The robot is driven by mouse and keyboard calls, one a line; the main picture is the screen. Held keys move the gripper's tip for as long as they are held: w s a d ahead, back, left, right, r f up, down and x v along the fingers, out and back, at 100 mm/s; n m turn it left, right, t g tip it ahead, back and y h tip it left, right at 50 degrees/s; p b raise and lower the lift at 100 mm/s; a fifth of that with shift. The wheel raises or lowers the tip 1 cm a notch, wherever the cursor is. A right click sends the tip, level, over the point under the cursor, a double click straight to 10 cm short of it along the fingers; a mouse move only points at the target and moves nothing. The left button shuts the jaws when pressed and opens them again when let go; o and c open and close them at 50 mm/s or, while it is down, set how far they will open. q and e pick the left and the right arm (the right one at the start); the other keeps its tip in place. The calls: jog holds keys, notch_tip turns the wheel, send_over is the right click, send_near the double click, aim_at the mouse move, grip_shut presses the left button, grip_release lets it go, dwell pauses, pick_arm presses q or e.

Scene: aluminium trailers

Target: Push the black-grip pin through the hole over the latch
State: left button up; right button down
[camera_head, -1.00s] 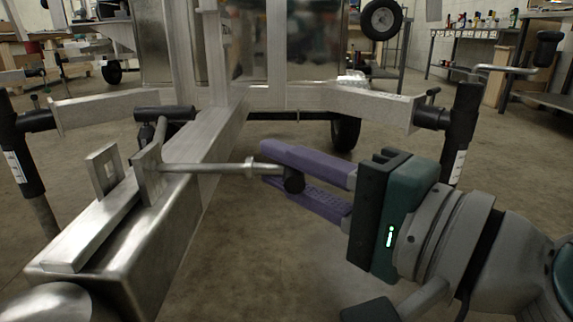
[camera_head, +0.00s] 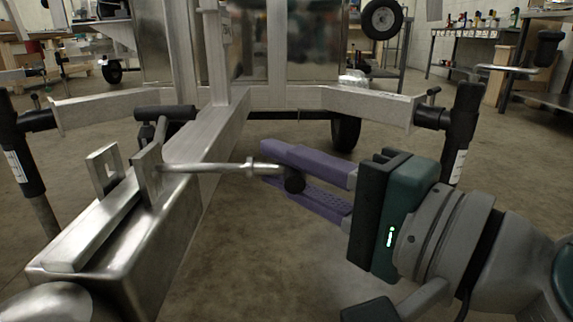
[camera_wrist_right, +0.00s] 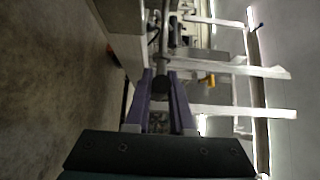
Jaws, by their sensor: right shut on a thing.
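The pin (camera_head: 215,168) is a metal rod with a collar and a black grip (camera_head: 293,182). It lies almost level, and its left end meets the near upright plate (camera_head: 147,174) of the latch bracket on the trailer tongue. I cannot tell how deep the tip sits in the hole. My right gripper (camera_head: 292,180), with purple fingers, is shut on the black grip from the right. The right wrist view shows the grip (camera_wrist_right: 160,84) between the fingers. My left gripper is not in view.
The aluminium tongue beam (camera_head: 190,135) runs back to the trailer frame. A black-handled lever (camera_head: 165,113) rises behind the plates. Black jack posts stand left (camera_head: 22,150) and right (camera_head: 460,130). Floor right of the tongue is open.

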aim_at(196, 171)
jog(key=shift+a, duration=0.45)
jog(key=shift+a+p, duration=0.35)
jog(key=shift+a, duration=1.95)
jog(key=shift+a+p, duration=0.3)
jog(key=shift+a, duration=1.25)
jog(key=c, duration=0.7)
grip_release()
